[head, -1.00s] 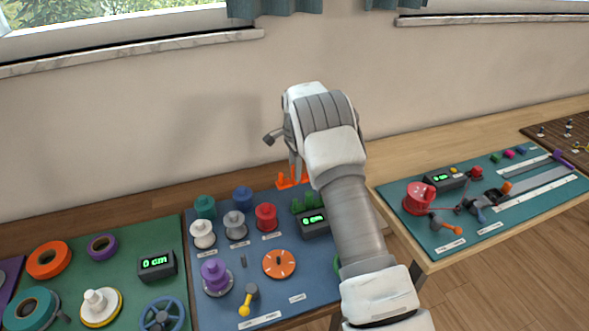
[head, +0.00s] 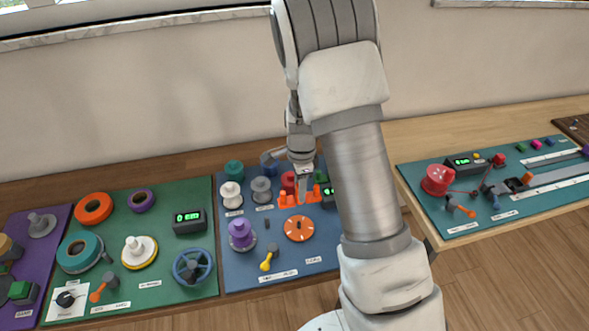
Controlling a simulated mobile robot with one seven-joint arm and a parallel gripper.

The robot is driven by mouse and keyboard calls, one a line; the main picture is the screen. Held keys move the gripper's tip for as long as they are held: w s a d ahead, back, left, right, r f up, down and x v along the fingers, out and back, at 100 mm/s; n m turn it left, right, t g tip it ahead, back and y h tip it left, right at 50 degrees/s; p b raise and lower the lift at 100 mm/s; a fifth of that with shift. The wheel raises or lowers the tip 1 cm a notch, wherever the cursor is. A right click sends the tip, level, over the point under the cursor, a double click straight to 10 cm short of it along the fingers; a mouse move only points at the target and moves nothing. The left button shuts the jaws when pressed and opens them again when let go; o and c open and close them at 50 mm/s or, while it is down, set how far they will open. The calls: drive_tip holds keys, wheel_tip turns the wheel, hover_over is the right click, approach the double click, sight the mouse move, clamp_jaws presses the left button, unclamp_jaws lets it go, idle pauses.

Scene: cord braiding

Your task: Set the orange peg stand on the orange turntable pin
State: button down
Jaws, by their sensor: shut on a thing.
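The orange peg stand (head: 311,198) is a low orange piece with several upright pegs, held in my gripper (head: 303,194). The gripper points down and its fingers are shut on the stand. The stand hangs just behind the orange turntable (head: 299,229), a flat orange disc with white marks on the blue mat. In the picture the stand is above the disc and apart from it. I cannot make out the turntable pin at this size.
A purple spool (head: 242,235) and yellow-knobbed lever (head: 269,260) stand left of the disc. A display box (head: 328,195) is at right.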

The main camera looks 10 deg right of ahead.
drive_tip(key=s, duration=0.3)
drive_tip(key=b, duration=0.4)
hover_over(299, 222)
drive_tip(key=shift+f, duration=2.35)
drive_tip(key=shift+f, duration=0.1)
drive_tip(key=shift+f+b, duration=0.7)
drive_tip(key=shift+f, duration=0.35)
drive_tip(key=shift+f, duration=0.2)
drive_tip(key=shift+f+b, duration=0.6)
drive_tip(key=shift+f, duration=0.05)
drive_tip(key=c, duration=0.5)
unclamp_jaws()
drive_tip(key=shift+r, duration=0.1)
